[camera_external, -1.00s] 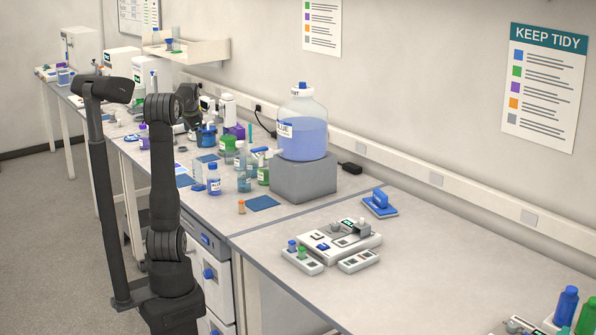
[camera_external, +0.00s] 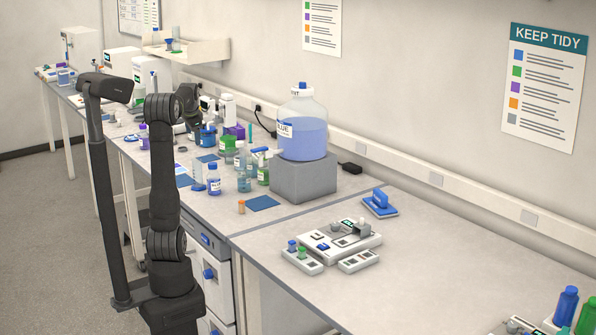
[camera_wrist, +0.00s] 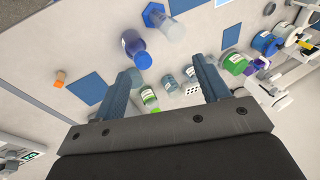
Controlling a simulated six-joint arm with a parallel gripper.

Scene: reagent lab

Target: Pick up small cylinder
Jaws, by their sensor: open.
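A small orange-brown cylinder with a paler top (camera_external: 241,207) stands upright near the front edge of the bench, just left of a dark blue square mat (camera_external: 263,203). In the wrist view the small cylinder (camera_wrist: 59,79) is at the far left, outside the space between my fingers, with the blue mat (camera_wrist: 87,89) beside it. My gripper (camera_wrist: 167,72) is open and empty, its two fingers wide apart above the bench. In the external view I cannot make out the fingers behind my arm.
A blue-capped bottle (camera_external: 213,180) and several other bottles crowd the bench near the mat. A large jug of blue liquid (camera_external: 302,128) stands on a grey block (camera_external: 304,181). A white rack device (camera_external: 344,240) sits to the right.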

